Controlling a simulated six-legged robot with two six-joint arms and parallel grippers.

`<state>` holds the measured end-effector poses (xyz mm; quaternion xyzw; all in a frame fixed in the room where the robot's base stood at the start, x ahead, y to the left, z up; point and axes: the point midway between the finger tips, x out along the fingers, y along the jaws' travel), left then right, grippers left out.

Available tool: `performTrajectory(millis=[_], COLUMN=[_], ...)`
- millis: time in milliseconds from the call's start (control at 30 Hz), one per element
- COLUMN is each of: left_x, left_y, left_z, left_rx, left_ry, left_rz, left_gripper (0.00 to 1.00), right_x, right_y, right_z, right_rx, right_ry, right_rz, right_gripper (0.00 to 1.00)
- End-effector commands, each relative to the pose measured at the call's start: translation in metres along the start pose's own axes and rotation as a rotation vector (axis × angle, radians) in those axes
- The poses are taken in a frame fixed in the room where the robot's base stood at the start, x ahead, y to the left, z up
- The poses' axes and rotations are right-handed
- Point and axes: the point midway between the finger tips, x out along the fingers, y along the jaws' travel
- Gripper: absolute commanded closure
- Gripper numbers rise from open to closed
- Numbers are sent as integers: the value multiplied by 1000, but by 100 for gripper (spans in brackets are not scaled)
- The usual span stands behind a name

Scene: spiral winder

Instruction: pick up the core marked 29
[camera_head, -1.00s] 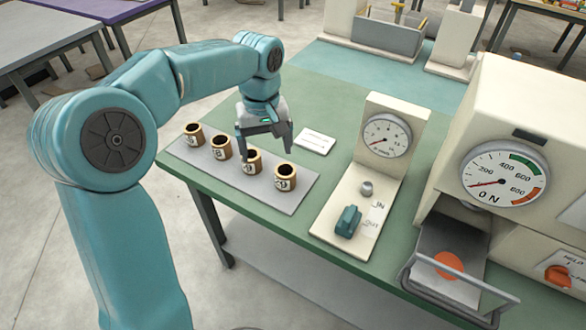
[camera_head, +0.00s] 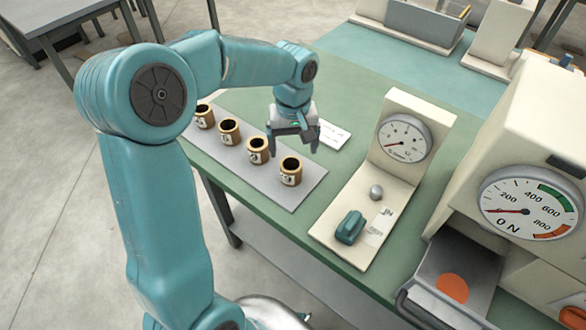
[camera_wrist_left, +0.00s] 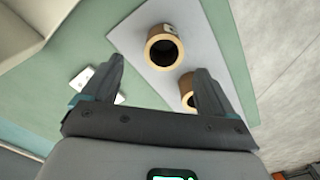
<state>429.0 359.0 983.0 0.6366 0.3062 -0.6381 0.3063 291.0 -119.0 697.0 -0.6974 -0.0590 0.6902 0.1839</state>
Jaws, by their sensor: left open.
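Several tan cores with dark bores and white number labels stand upright in a row on a grey mat (camera_head: 294,200). The end core (camera_head: 290,172), nearest the gauge stand, has a label that looks like 29, but the print is too small to be sure. My left gripper (camera_head: 293,152) is open and empty, pointing down just behind and above this core. In the left wrist view a core (camera_wrist_left: 157,35) shows just beyond the space between the open fingertips (camera_wrist_left: 158,68). A second core (camera_wrist_left: 187,90) is partly hidden by the right-hand finger. My right gripper is not in view.
A white card (camera_head: 334,135) lies behind the mat. A cream stand with a round gauge (camera_head: 404,138) and a teal knob (camera_head: 350,227) is to the right. A larger machine with a force dial (camera_head: 526,204) stands further right. Green table (camera_head: 345,90) is clear behind.

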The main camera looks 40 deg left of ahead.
Motion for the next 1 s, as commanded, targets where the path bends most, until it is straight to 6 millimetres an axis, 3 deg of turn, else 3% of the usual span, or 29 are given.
performTrajectory(millis=[100,367,600,933,1000], left_x=[24,46,84,93,93], left_y=[-1,0,-3,-2,-2], left_z=[1,0,-1,-2,-2], left_rx=[-1,-1,0,0,0], left_ry=[-3,-1,-3,0,0], left_rz=[-3,-1,-2,1,1], left_gripper=[13,13,13,13,36], right_x=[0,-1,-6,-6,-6], right_y=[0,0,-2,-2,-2], right_z=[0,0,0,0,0], right_rx=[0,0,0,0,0], right_ry=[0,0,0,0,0], right_rz=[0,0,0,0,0], right_gripper=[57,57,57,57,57])
